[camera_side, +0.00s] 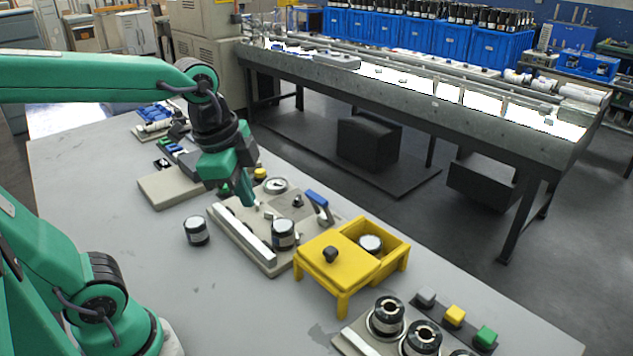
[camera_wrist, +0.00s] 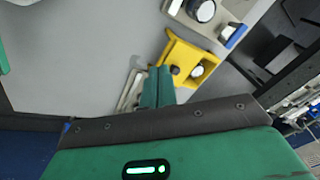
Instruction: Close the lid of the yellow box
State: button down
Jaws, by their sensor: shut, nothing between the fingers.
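The yellow box (camera_side: 343,303) stands on short legs on the grey table. Its lid (camera_side: 345,264) with a black knob (camera_side: 330,254) covers the left part. The right part is open and shows a white-topped black roll (camera_side: 370,243) inside. The box also shows in the wrist view (camera_wrist: 188,49), with its knob (camera_wrist: 175,70) just beyond my fingertips in the picture. My gripper (camera_side: 251,203) is shut and empty, pointing down above the beige fixture, to the left of the box and apart from it. Its fingers also show in the wrist view (camera_wrist: 159,68).
The beige fixture (camera_side: 258,243) holds a black roll (camera_side: 284,235) and a blue-handled lever (camera_side: 318,200). Another roll (camera_side: 196,231) stands on the table to its left. Several rolls (camera_side: 388,317) and coloured buttons (camera_side: 455,314) lie nearer the camera. The table's left front is clear.

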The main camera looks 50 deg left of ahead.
jog(key=w+d+f+m+g, duration=0.2)
jog(key=w+m, duration=0.3)
jog(key=m, duration=0.8)
jog(key=w+d+f+m+g+y, duration=0.1)
jog(key=w+d+f+m+g, duration=0.2)
jog(key=m, duration=1)
jog(key=w+d+g, duration=0.1)
jog(key=w+d, duration=0.1)
jog(key=shift+w+f+g, duration=0.3)
jog(key=shift+w, duration=0.05)
jog(key=shift+d, duration=0.1)
jog(key=d+x, duration=0.1)
jog(key=x, duration=0.9)
jog(key=shift+w+a, duration=0.15)
jog(key=shift+w, duration=1.7)
jog(key=shift+w, duration=0.15)
send_near(356, 245)
jog(key=shift+w+a+x, duration=0.1)
jog(key=shift+x, duration=1.2)
jog(key=shift+w+a+x, duration=0.1)
jog(key=shift+w+x, duration=0.05)
jog(key=shift+x, duration=1.1)
